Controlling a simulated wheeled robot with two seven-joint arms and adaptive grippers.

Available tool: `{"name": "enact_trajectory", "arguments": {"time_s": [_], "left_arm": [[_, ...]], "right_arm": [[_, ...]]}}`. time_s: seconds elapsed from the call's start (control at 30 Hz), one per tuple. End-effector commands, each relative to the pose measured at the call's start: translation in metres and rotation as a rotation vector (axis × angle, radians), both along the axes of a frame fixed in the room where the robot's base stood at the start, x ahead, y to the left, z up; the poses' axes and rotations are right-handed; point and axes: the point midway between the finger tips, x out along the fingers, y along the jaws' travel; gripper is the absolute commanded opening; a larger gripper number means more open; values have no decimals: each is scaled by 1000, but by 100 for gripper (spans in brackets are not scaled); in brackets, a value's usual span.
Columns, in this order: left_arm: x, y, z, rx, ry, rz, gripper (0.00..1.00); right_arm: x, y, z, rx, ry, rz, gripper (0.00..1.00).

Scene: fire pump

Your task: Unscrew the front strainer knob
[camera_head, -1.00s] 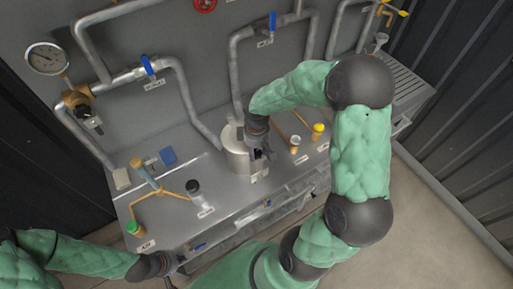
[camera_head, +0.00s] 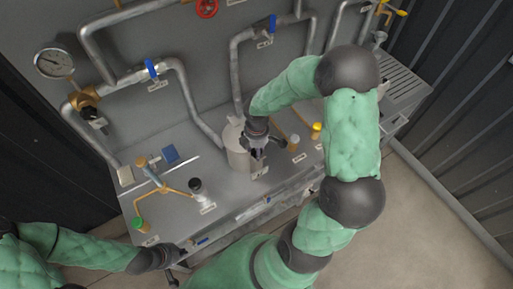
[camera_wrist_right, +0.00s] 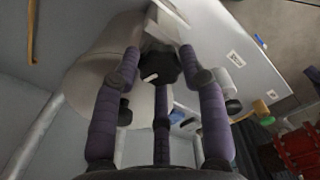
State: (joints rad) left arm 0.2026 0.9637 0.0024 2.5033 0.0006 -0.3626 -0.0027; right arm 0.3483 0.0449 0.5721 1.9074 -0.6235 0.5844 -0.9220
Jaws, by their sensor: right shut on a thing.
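The strainer (camera_head: 237,148) is a light grey cylinder near the middle of the metal bench, below a grey pipe. In the right wrist view the front strainer knob (camera_wrist_right: 161,66) is dark and sits between my purple fingers, against the pale strainer body (camera_wrist_right: 103,68). My right gripper (camera_head: 268,150) is shut on the knob at the strainer's front; it also shows in the right wrist view (camera_wrist_right: 160,78). The fingers partly hide the knob. My left gripper (camera_head: 174,275) is low at the bench's front edge, away from the strainer; its fingers are too small to read.
A black-capped fitting (camera_head: 196,187) and a yellow pipe with a green cap (camera_head: 138,224) stand left of the strainer. A yellow-capped fitting (camera_head: 316,130) stands to the right. Pipes with a blue-handled valve (camera_head: 151,68) and a gauge (camera_head: 54,63) are behind.

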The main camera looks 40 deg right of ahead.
Motion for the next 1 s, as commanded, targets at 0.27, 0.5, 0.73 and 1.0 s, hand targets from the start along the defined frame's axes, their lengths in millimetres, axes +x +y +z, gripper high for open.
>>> {"name": "enact_trajectory", "arguments": {"time_s": [0.27,0.5,0.73,1.0], "left_arm": [[0,0,1,0,0,0,0],[0,0,1,0,0,0,0],[0,0,1,0,0,0,0],[0,0,1,0,0,0,0]], "right_arm": [[-1,0,-1,0,3,20,10],[-1,1,-1,0,3,20,10],[-1,0,-1,0,2,19,66],[0,0,3,0,-1,18,66]]}}
